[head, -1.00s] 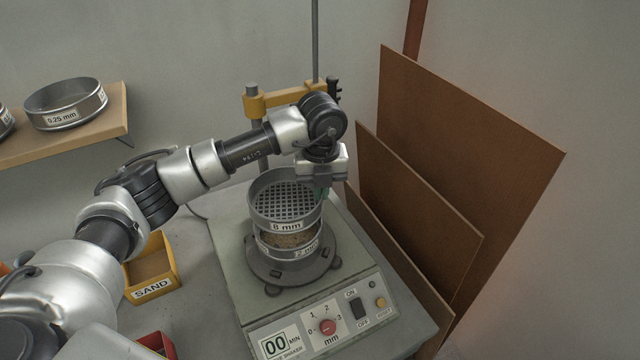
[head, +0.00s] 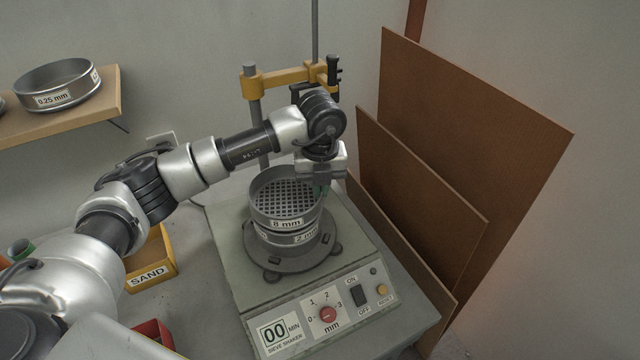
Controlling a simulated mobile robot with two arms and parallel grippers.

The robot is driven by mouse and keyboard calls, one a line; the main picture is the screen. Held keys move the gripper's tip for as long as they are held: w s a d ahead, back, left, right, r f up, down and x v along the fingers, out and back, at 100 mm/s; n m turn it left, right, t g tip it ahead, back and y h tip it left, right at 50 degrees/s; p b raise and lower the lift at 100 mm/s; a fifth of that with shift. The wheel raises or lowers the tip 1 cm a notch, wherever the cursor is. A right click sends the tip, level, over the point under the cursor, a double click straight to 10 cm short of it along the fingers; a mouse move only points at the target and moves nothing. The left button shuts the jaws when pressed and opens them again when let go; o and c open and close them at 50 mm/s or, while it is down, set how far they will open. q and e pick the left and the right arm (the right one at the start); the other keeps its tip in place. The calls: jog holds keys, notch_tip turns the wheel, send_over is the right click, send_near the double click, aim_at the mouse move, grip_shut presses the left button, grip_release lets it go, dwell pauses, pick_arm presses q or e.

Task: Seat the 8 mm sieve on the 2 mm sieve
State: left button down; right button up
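The 8 mm sieve (head: 286,223), a grey metal ring with a coarse square mesh, sits directly over the 2 mm sieve (head: 292,239). Their walls look in contact, with no clear gap at the front; whether the rim is fully nested I cannot tell. The 2 mm sieve stands on the round plate of the sieve shaker (head: 225,240), and its contents are hidden. My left gripper (head: 321,189) is at the right rim of the 8 mm sieve, its fingertips partly hidden, and appears shut on that rim. My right gripper is not in view.
A yellow clamp (head: 290,79) on a rod stands behind the sieves. Brown boards (head: 420,180) lean close on the right. A yellow SAND bin (head: 152,272) and a red bin (head: 157,332) are at left. A 0.25 mm sieve (head: 58,87) is on the shelf (head: 100,110).

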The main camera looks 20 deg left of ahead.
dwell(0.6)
pick_arm(q)
jog(key=shift+f+b, duration=0.6)
jog(key=shift+b, duration=0.05)
dwell(0.4)
jog(key=c, duration=1.3)
grip_release()
jog(key=shift+o, duration=0.2)
jog(key=s+d+r+b, duration=0.2)
jog(key=d+r+b, duration=0.3)
jog(key=d+r, duration=0.6)
jog(key=shift+s+d, duration=0.2)
jog(key=shift+d, duration=0.05)
jog(key=shift+f, duration=0.1)
